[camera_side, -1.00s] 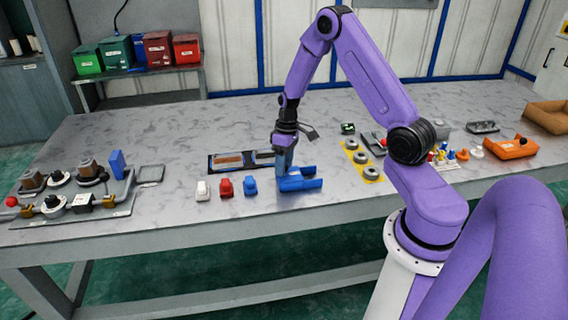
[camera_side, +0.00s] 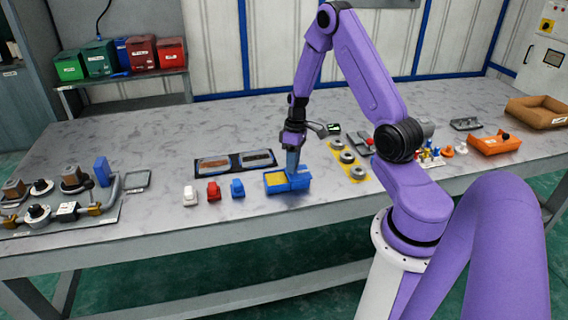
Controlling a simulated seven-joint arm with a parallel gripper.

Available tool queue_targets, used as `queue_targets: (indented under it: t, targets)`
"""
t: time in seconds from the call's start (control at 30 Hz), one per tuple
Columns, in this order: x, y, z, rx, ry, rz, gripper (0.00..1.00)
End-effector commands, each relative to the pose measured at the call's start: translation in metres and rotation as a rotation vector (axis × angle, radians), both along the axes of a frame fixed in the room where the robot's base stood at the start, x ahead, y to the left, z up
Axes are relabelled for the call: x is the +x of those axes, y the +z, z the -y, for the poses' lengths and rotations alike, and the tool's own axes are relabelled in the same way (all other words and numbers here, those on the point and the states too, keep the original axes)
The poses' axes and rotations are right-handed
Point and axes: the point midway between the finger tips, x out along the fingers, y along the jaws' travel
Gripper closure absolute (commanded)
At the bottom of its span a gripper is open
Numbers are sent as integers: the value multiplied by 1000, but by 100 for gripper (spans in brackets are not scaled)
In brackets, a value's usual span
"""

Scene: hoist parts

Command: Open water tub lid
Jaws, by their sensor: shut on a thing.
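My gripper (camera_side: 292,171) points down over the middle-right of the tub. It is shut on a part at the tub's top, apparently the lid. The fingertips and the exact grip are too small to make out.
A dark tray (camera_side: 236,163) lies behind. A yellow plate with grey rings (camera_side: 358,173) lies to the right. The table in front of the tub is clear.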

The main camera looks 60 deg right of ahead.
Motion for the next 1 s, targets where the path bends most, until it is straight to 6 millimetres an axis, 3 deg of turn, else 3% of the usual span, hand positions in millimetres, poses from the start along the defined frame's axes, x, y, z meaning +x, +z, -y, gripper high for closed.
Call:
queue_targets:
  t: [0.17, 0.2, 0.27, 0.67, 0.87, 1.0]
  targets:
    - [1, 1, 0, -1, 0, 2, 100]
    - [1, 1, 0, -1, 0, 2, 63]
    - [1, 1, 0, 0, 0, 2, 44]
    - [2, 5, 1, -1, 1, 2, 44]
    - [3, 32, 6, -3, 0, 6, 44]
    - [5, 61, 11, -4, 1, 8, 44]
